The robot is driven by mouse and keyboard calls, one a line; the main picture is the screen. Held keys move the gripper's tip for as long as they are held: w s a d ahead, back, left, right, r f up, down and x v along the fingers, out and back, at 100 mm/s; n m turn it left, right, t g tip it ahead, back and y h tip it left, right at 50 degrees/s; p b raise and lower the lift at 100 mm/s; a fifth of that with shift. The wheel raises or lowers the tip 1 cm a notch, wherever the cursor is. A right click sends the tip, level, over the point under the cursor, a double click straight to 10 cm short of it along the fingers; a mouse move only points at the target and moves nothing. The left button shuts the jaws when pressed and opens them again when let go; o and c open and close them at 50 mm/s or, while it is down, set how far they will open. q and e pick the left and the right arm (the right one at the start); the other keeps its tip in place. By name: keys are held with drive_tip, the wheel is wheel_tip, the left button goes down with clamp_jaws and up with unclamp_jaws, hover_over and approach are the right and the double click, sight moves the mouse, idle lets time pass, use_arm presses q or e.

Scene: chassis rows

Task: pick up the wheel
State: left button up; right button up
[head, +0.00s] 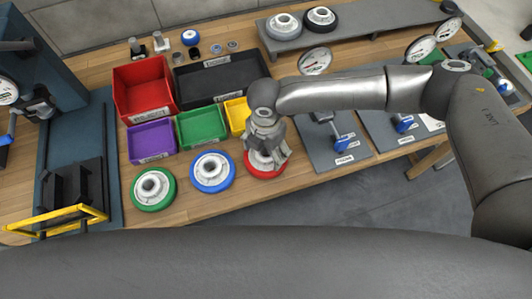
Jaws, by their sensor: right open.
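A wheel with a red rim and pale grey hub (250,168) lies flat near the front edge of the wooden table. My right gripper (266,160) points down over it, with its fingers open around or just above the hub. The gripper hides much of the red wheel, so I cannot tell whether the fingers touch it. A blue-rimmed wheel (212,171) and a green-rimmed wheel (153,189) lie in a row to its left. A grey wheel (284,26) and a black-rimmed wheel (320,19) rest on the raised shelf at the back. My left gripper is not in view.
Red (142,87), black (222,78), purple (151,142), green (201,126) and yellow (236,115) bins stand behind the wheels. Grey plates with blue-handled gauges (342,142) lie to the right. A dark fixture with a yellow frame (55,218) stands left.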

drive_tip(key=shift+f, duration=0.15)
drive_tip(key=shift+c, duration=0.2)
drive_tip(key=shift+w, duration=0.1)
drive_tip(key=c, duration=1.4)
drive_tip(key=shift+o, duration=0.2)
